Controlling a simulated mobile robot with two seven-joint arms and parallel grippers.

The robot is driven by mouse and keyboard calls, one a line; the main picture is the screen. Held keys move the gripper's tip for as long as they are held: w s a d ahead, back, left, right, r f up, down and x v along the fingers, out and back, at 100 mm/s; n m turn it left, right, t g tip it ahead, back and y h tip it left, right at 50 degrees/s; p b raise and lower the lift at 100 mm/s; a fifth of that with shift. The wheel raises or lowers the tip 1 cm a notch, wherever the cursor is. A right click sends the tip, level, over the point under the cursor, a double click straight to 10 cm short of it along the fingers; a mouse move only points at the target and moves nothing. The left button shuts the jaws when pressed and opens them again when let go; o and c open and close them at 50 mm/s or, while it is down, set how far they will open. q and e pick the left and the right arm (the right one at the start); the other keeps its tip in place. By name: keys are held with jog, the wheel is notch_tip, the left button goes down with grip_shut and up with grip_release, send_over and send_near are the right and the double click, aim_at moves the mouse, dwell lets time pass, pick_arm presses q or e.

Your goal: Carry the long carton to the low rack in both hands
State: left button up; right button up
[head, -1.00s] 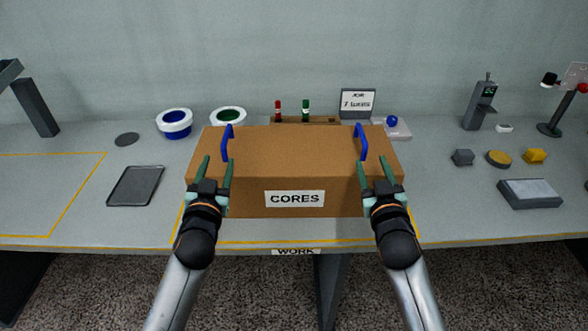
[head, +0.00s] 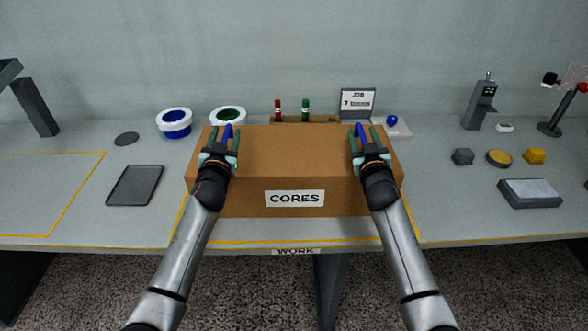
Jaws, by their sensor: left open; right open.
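The long brown carton (head: 294,160) with a CORES label sits on the work table inside a yellow outline. It has a blue handle on top near each end. My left gripper (head: 227,137) is open, its fingers on either side of the left blue handle (head: 226,131). My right gripper (head: 366,137) is open, its fingers on either side of the right blue handle (head: 361,132). The grippers hide the near parts of both handles. I do not see the low rack.
Behind the carton stand two spools (head: 174,122), a wooden holder (head: 318,120) with red and green bottles, and a job sign (head: 358,102). A dark tray (head: 135,185) lies left. Small blocks and a grey box (head: 529,193) lie right. The table's front edge is close.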

pick_arm(q)
jog(key=shift+w, duration=0.35)
pick_arm(e)
jog(key=shift+w, duration=0.35)
pick_arm(q)
jog(key=shift+c, duration=0.3)
pick_arm(e)
jog(key=shift+c, duration=0.4)
pick_arm(q)
jog(key=c, duration=0.7)
pick_arm(e)
jog(key=c, duration=0.7)
pick_arm(q)
grip_shut()
pick_arm(e)
grip_shut()
pick_arm(q)
jog(key=shift+r, duration=0.3)
pick_arm(e)
jog(key=shift+r, duration=0.3)
